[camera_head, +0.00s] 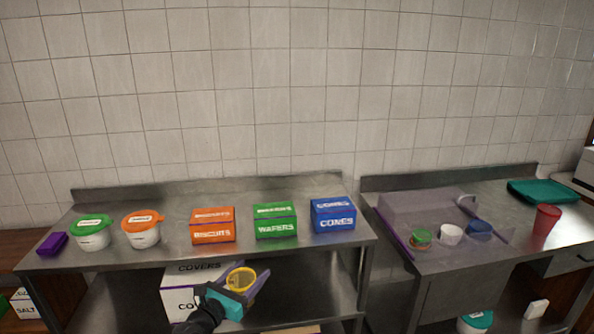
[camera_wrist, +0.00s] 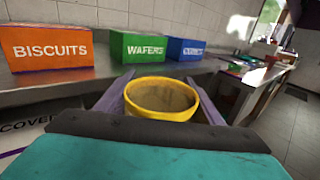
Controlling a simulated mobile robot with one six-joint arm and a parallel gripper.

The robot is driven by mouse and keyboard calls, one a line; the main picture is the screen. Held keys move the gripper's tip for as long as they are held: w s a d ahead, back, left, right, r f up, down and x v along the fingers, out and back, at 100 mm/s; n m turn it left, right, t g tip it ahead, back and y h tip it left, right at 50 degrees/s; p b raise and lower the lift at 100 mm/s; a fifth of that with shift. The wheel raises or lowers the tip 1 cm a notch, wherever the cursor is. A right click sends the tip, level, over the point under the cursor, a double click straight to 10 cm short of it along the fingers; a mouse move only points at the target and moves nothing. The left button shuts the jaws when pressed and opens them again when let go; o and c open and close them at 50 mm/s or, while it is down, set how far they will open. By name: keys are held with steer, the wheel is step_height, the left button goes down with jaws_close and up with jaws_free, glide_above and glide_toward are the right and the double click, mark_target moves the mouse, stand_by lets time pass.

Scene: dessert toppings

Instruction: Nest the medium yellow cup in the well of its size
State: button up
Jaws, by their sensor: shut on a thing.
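The yellow cup (camera_head: 239,278) is held between the two purple fingers of my gripper (camera_head: 246,281), in front of the left steel table's edge. In the wrist view the cup (camera_wrist: 160,112) is upright or nearly so, with its round opening showing and a finger on each side. What is inside it is too dim to tell. No well can be made out clearly in either view. Small cups, a green and orange one (camera_head: 421,238), a white one (camera_head: 450,234) and a blue one (camera_head: 480,229), stand in a see-through purple-edged area on the right table.
Orange biscuits (camera_head: 213,232), green wafers (camera_head: 275,228) and blue cones (camera_head: 333,223) boxes line the left table, with two lidded tubs (camera_head: 93,238) and a purple box (camera_head: 52,243). A covers box (camera_head: 180,300) sits below.

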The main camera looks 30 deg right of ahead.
steer(key=shift+w+a, duration=0.1)
steer(key=shift+a, duration=0.15)
